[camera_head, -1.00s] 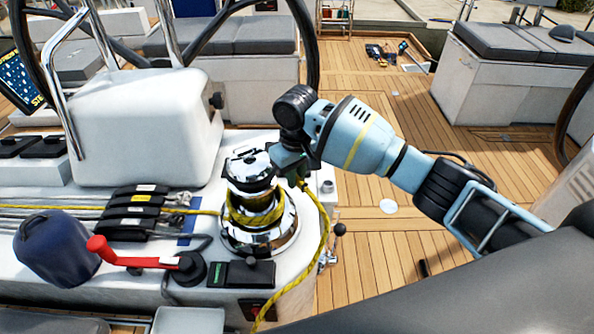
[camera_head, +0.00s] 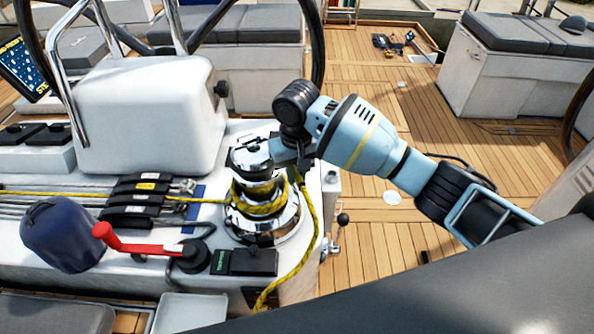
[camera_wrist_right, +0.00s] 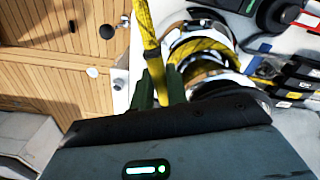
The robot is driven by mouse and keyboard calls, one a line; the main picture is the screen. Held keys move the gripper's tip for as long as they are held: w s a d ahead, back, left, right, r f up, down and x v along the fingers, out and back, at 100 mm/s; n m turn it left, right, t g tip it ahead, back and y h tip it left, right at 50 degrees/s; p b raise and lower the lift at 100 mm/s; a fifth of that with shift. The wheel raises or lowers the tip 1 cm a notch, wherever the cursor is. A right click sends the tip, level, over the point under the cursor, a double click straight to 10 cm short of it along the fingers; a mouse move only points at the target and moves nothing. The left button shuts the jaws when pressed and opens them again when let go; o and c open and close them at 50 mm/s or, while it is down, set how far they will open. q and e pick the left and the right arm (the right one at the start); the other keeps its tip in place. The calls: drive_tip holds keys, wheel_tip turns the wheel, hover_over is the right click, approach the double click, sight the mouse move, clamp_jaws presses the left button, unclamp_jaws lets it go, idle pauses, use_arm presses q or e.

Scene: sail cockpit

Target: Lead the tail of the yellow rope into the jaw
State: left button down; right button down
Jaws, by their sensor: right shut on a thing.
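The chrome winch (camera_head: 262,232) stands on the white console with the yellow rope (camera_head: 258,207) wrapped around its drum. It also shows in the right wrist view (camera_wrist_right: 215,72). The winch's dark top (camera_head: 248,158), where the jaw would sit, is partly covered by my gripper. My right gripper (camera_head: 288,153) is shut on the rope's tail at the right side of the winch top. From there the tail (camera_head: 312,228) hangs down past the console edge. In the right wrist view the tail (camera_wrist_right: 147,30) runs between the green fingers (camera_wrist_right: 160,88). My left gripper is out of view.
Black rope clutches (camera_head: 138,200) lead the yellow line in from the left. The steering wheel (camera_head: 316,50) rises behind. Open teak deck (camera_head: 410,120) lies right.

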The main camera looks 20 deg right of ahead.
drive_tip(key=shift+s+a+m, duration=0.85)
drive_tip(key=shift+a+m, duration=0.1)
drive_tip(key=shift+m, duration=0.35)
drive_tip(key=shift+s+a+m, duration=0.3)
drive_tip(key=shift+a+m, duration=0.25)
drive_tip(key=shift+m, duration=0.05)
drive_tip(key=shift+s+a+m, duration=0.3)
drive_tip(key=shift+a+m, duration=0.25)
drive_tip(key=shift+m, duration=0.05)
drive_tip(key=c, duration=0.8)
unclamp_jaws()
drive_tip(key=shift+c, duration=0.2)
drive_tip(key=shift+d, duration=0.1)
wheel_tip(320, 180, up, 9)
